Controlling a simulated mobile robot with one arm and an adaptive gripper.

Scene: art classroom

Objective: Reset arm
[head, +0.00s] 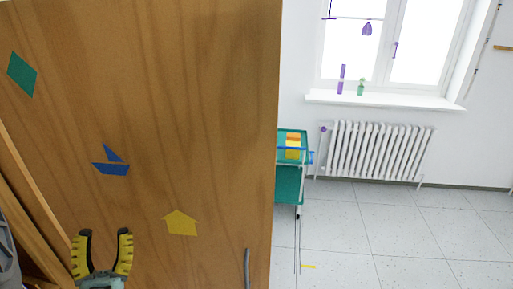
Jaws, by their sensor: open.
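My gripper (102,247) shows at the lower left of the head view, with two yellow and black fingers pointing up. The fingers are apart and nothing is between them. Behind it stands a large brown wooden panel (190,90) that fills the left half of the view. I cannot tell how far the fingertips are from the panel.
A teal cart (289,185) with items on top stands partly hidden behind the panel's right edge. A white radiator (378,150) is under the window sill (385,102). The speckled floor (400,235) at right is mostly clear, with a small yellow piece (308,267).

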